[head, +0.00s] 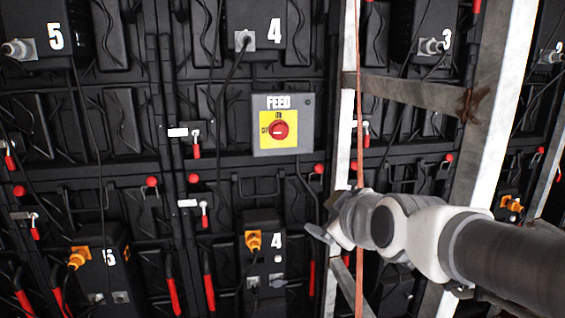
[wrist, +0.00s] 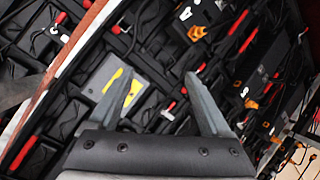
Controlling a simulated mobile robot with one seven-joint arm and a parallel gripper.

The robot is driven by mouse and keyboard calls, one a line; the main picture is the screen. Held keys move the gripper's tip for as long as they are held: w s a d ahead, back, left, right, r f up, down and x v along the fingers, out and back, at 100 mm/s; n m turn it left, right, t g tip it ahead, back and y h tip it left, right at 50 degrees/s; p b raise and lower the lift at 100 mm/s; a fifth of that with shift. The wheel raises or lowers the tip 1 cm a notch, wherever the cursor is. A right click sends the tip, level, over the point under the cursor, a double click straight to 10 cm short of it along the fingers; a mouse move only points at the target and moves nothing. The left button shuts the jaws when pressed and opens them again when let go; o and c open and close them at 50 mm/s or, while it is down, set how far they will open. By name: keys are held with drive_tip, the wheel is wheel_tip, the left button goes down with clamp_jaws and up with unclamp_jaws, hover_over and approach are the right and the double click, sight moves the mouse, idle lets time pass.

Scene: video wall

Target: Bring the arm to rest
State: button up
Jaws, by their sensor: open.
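My gripper (wrist: 158,85) shows in the wrist view with its two grey fingers spread apart and nothing between them. In the head view my gripper (head: 322,240) is small, at the end of my arm, which reaches in from the right. It is in front of the wall's lower middle, below and to the right of the grey FEED box. Its fingertips are partly hard to make out there.
The grey FEED box (head: 300,140) has a yellow plate and a red knob (head: 279,130). Black panels with numbered units, cables and red handles fill the wall. A metal frame post (head: 490,120) and an orange cable (head: 359,100) stand close to my arm.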

drive_tip(key=s+d+f+m+g+h, duration=0.1)
drive_tip(key=s+d+f+m+g, duration=0.3)
drive_tip(key=s, duration=0.4)
drive_tip(key=s+d+f+m+g+h, duration=0.2)
drive_tip(key=s+f+m, duration=0.3)
drive_tip(key=s, duration=0.4)
wheel_tip(320, 180, up, 20)
drive_tip(key=s+m+p, duration=0.1)
drive_tip(key=p, duration=1.9)
drive_tip(key=shift+s+g, duration=0.2)
drive_tip(key=shift+g, duration=0.2)
drive_tip(key=shift+d+f+m, duration=0.1)
drive_tip(key=shift+d+m, duration=0.05)
drive_tip(key=shift+m, duration=0.15)
